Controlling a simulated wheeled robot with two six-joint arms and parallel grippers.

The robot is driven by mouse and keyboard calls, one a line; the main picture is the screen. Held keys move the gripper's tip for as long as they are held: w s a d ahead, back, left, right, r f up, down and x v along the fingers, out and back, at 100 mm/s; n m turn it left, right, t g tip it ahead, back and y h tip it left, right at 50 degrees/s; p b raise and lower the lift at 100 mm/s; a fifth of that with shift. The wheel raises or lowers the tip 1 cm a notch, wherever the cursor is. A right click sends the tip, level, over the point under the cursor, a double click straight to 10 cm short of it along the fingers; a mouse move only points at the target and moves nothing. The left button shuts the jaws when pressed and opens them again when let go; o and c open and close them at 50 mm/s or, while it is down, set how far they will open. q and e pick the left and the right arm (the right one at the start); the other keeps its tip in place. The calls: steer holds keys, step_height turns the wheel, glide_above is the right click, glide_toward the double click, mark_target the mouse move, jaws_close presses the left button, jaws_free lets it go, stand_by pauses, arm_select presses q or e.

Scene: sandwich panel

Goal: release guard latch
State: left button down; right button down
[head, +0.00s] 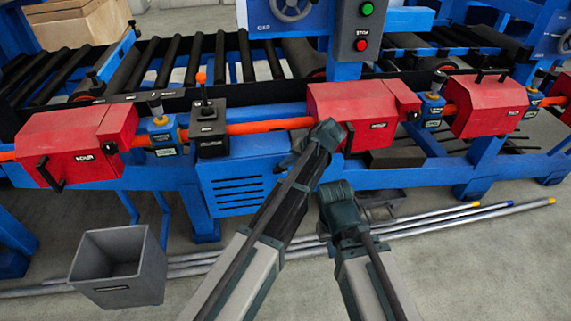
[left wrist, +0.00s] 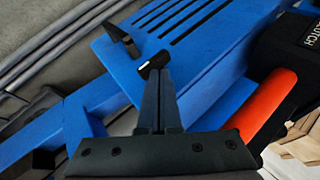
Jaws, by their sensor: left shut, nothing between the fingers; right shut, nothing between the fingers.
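In the head view, red guards (head: 75,138) sit over the orange shaft, with one in the middle (head: 362,102) and one at right (head: 487,108). A black handle (head: 50,176) shows on the left guard. My left gripper (head: 328,132) is shut, at the middle guard's lower left. In the left wrist view, its fingers (left wrist: 160,88) point at a small dark bar with a white end (left wrist: 153,65), beside a black bracket (left wrist: 121,38) on the blue panel; I cannot tell whether they touch. Which part is the latch is unclear. My right gripper (head: 336,190) is shut and empty, below the line.
A black clutch box (head: 208,128) stands on the blue frame left of the middle guard, above a slotted blue panel (head: 240,187). A grey bin (head: 118,266) stands on the floor at left. Long metal rods (head: 440,223) lie across the floor. A button box (head: 357,30) stands behind.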

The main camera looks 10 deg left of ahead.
arm_select(q)
steer(key=shift+r, duration=0.1)
arm_select(e)
steer(key=shift+r, duration=0.1)
arm_select(q)
steer(key=shift+r+p, duration=0.7)
steer(key=shift+p, duration=0.1)
arm_select(e)
steer(key=shift+r, duration=0.7)
arm_select(q)
steer(key=shift+r, duration=0.15)
arm_select(e)
steer(key=shift+r, duration=0.15)
